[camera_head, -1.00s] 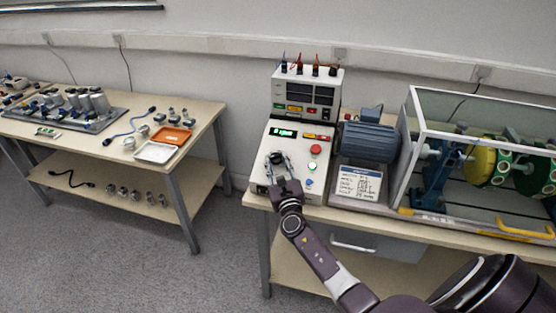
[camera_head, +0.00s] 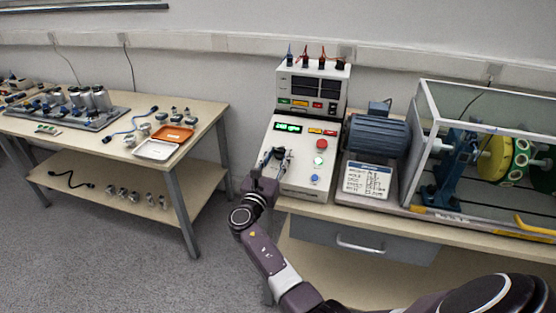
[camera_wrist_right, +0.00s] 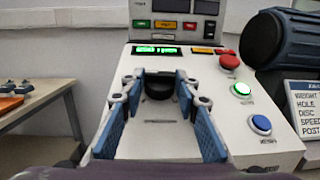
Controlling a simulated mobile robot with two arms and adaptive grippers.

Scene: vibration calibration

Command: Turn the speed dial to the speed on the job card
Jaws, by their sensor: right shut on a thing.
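The black speed dial (camera_wrist_right: 159,86) sits on the sloped face of the control console (camera_head: 300,180). My right gripper (camera_head: 275,155) reaches it from the front, and its blue-padded fingers (camera_wrist_right: 158,92) are shut on the dial, one on each side. In the head view the fingers largely cover the dial, so its pointer cannot be read. The green display (camera_head: 288,128) above the dial is lit, but its digits are too small to read surely. The job card (camera_head: 368,180) stands right of the console; its handwriting is not legible. My left gripper is not in view.
A red button (camera_head: 322,144), a green button (camera_head: 319,160) and a blue button (camera_head: 315,179) lie right of the dial. A motor (camera_head: 378,135) and a clear-walled guard (camera_head: 480,110) stand farther right. A gap separates the left table (camera_head: 205,112) from this bench.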

